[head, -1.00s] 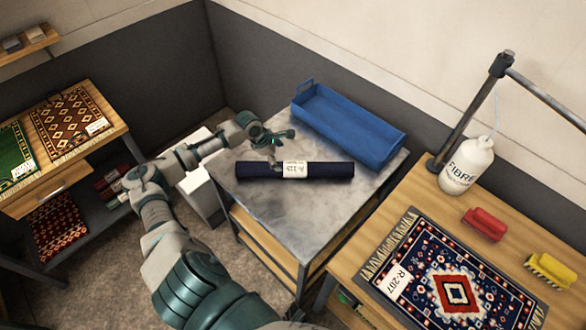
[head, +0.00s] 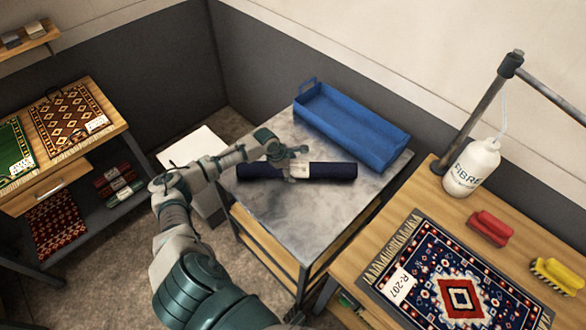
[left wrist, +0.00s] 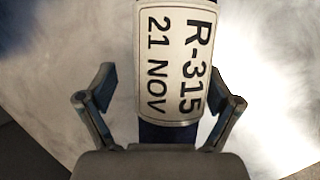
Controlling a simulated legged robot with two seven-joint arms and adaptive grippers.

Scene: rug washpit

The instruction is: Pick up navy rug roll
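The navy rug roll (head: 328,171) lies on the grey metal-topped table (head: 285,220), in front of the blue tray. A white label (left wrist: 172,62) around it reads R-315, 21 NOV in the left wrist view. My left gripper (head: 296,171) is at the label, over the middle of the roll. In the left wrist view its fingers (left wrist: 160,105) are spread, one on each side of the roll, with gaps between them and it. Part of the label is hidden by the gripper in the head view. My right gripper is not in view.
A blue tray (head: 350,127) stands behind the roll. The wooden table at right holds a patterned rug (head: 455,285), a white bottle (head: 471,168), a red brush (head: 490,228) and a yellow brush (head: 558,275). A shelf unit (head: 60,165) with rugs stands at left.

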